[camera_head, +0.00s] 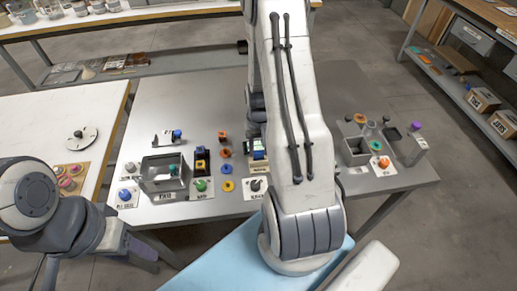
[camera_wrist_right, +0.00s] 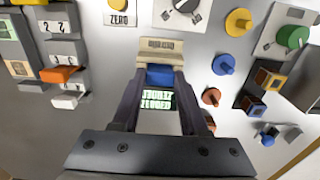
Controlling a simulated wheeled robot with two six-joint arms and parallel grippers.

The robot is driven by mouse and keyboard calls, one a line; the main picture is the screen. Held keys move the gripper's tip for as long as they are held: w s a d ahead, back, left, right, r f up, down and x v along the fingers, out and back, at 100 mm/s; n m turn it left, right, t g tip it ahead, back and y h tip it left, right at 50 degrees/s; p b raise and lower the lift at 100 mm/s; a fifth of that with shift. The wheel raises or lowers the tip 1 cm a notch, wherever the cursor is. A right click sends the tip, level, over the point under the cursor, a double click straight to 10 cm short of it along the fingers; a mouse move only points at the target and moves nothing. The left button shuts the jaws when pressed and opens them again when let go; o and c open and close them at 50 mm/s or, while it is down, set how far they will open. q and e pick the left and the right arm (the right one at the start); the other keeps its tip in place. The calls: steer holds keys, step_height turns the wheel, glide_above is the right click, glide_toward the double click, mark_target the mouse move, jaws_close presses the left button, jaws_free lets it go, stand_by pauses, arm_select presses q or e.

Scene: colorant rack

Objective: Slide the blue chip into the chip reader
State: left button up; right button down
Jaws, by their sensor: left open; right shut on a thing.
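In the right wrist view, my right gripper (camera_wrist_right: 160,78) is shut on the blue chip (camera_wrist_right: 160,74). The chip lies between the fingertips, against the near side of the beige chip reader (camera_wrist_right: 162,46). I cannot tell how far it sits inside the slot. A green display (camera_wrist_right: 157,100) with light text shows between the fingers. In the head view, the right arm hides most of the right gripper and part of the reader area (camera_head: 258,146). My left gripper (camera_head: 140,250) is open and empty at the lower left, in front of the table edge.
Left of the reader on the grey table (camera_head: 190,95) are an orange disc (camera_head: 225,153), a yellow disc (camera_head: 228,185), a metal box (camera_head: 160,180) and button panels. A black-knob panel (camera_head: 255,186) is in front. In the wrist view, a switch block (camera_wrist_right: 60,75) stands at left.

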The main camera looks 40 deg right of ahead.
steer(key=shift+f+b, duration=0.45)
steer(key=shift+f, duration=0.3)
steer(key=shift+r, duration=0.1)
steer(key=shift+c, duration=1.8)
jaws_free()
step_height(320, 180, up, 10)
steer(key=r, duration=0.1)
steer(key=w+a+r+n, duration=0.1)
steer(key=a+r+n, duration=0.2)
steer(key=a, duration=0.7)
steer(key=s+a+r+n, duration=0.3)
steer(key=s+a+n, duration=0.2)
steer(key=s+a, duration=0.3)
steer(key=s+a+r+n+y, duration=0.1)
steer(key=s+a+r+n, duration=0.3)
steer(key=s+a, duration=0.5)
steer(key=a+n, duration=0.1)
steer(key=a, duration=0.3)
steer(key=shift+r+n+b, duration=0.2)
steer(key=shift+n+b, duration=0.15)
steer(key=shift+n, duration=0.05)
